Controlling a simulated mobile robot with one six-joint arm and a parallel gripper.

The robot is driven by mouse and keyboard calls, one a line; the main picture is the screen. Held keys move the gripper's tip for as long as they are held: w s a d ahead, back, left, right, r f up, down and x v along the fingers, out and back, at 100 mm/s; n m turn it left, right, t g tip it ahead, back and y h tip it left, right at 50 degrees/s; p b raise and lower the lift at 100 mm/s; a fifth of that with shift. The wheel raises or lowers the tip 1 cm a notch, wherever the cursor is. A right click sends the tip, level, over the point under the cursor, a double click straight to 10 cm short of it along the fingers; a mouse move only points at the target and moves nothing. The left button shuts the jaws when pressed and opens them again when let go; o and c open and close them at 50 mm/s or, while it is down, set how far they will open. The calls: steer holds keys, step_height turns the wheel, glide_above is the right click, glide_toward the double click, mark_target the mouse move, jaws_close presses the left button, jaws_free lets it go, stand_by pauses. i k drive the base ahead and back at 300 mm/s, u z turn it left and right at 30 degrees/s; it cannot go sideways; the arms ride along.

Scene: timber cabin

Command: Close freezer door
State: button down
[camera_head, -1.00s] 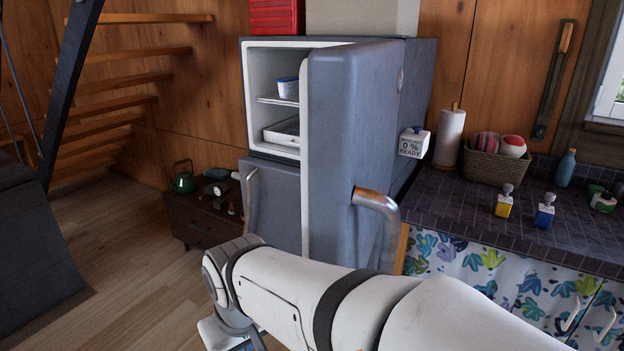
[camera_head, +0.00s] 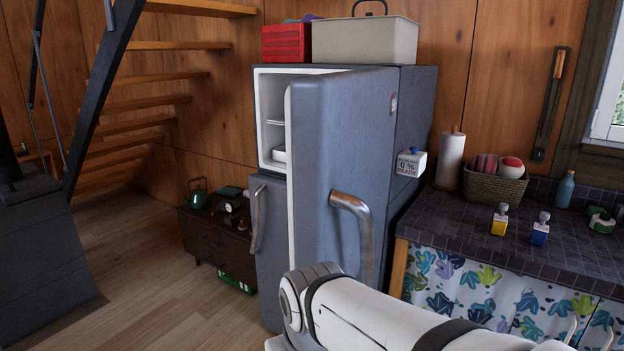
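The grey-blue freezer door (camera_head: 338,140) is the upper door of the fridge (camera_head: 413,105). It stands open, swung out toward me, with its curved metal handle (camera_head: 352,222) on the outer face. The white freezer compartment (camera_head: 270,110) shows only as a strip left of the door, with part of a shelf and a white tray (camera_head: 279,154) inside. The lower fridge door (camera_head: 270,235) looks closed. My white arm reaches in from the lower right, in front of the fridge. My gripper is below the picture, so its state is hidden.
A low dark cabinet (camera_head: 215,240) stands left. A red crate (camera_head: 286,43) and beige box (camera_head: 365,40) sit on top. The wooden floor at left is clear.

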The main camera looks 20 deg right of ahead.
mark_target(341, 126)
steer(key=z, duration=1.95)
steer(key=k, duration=1.4)
steer(key=u, duration=0.55)
steer(key=i, duration=1)
steer(key=u, duration=0.1)
